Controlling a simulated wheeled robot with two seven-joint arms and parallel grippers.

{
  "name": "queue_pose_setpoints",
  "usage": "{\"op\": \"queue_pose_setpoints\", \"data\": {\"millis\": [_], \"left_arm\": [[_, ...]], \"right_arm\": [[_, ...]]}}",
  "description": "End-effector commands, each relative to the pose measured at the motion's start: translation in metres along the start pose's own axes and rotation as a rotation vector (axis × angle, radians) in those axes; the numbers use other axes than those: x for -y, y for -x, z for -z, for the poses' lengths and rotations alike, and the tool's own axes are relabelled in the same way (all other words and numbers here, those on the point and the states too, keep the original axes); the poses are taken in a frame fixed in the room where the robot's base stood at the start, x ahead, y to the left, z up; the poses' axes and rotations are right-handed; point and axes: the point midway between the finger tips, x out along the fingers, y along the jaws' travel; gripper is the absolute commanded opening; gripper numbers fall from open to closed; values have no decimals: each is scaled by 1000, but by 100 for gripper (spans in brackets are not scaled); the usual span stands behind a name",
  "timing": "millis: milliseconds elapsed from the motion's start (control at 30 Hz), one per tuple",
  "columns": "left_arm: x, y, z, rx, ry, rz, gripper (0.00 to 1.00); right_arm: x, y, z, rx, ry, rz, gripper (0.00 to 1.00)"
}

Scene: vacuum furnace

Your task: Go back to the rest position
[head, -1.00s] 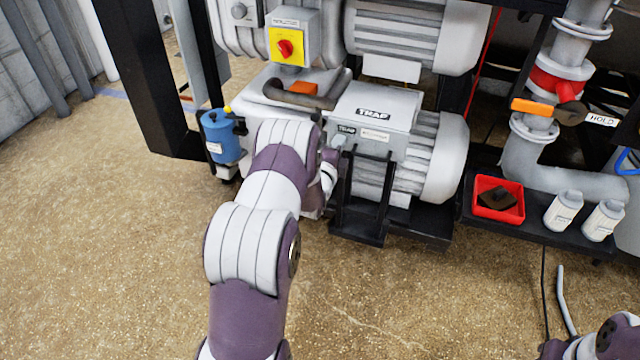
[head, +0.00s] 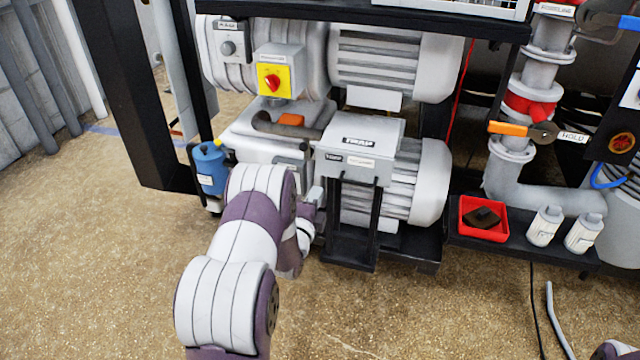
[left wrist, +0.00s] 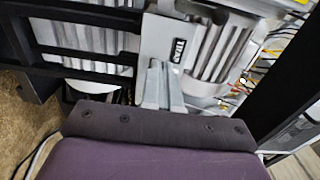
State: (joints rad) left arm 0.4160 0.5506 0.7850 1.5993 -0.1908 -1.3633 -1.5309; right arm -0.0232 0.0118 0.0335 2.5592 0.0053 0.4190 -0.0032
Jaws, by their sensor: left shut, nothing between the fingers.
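My left arm reaches in from the bottom. My left gripper (head: 314,194) shows small in the head view, just left of the black stand and below the left end of the grey TRAP box (head: 385,132). In the left wrist view its fingers (left wrist: 161,78) are together with nothing between them, and the TRAP box (left wrist: 171,34) shows behind them. I cannot tell the exact gap to the box. Only a piece of my right arm shows at the bottom right corner of the head view; its gripper is out of view.
A black stand (head: 351,225) rises close by the left gripper. The pump motor (head: 420,180), yellow switch box (head: 273,80) and blue canister (head: 209,168) are near. A red tray (head: 483,232) and two white bottles (head: 544,226) stand on a right shelf. The front-left floor (head: 80,260) is clear.

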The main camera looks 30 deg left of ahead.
Motion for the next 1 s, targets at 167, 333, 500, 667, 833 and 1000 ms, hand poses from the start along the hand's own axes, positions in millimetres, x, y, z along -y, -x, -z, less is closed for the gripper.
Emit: {"op": "queue_pose_setpoints", "data": {"millis": [167,333,500,667,833,1000], "left_arm": [[0,30,0,1,-1,-3,0],[0,40,0,0,0,-1,0],[-4,40,0,1,54,-17,0],[-89,76,-4,164,502,-477,0],[-101,170,27,626,973,-976,0],[-53,263,66,1017,1123,-1197,0]], "right_arm": [[0,6,0,0,0,0,48],[0,7,0,0,0,0,48],[0,6,0,0,0,0,48],[0,7,0,0,0,0,48],[0,7,0,0,0,0,48],[0,6,0,0,0,0,48]]}}
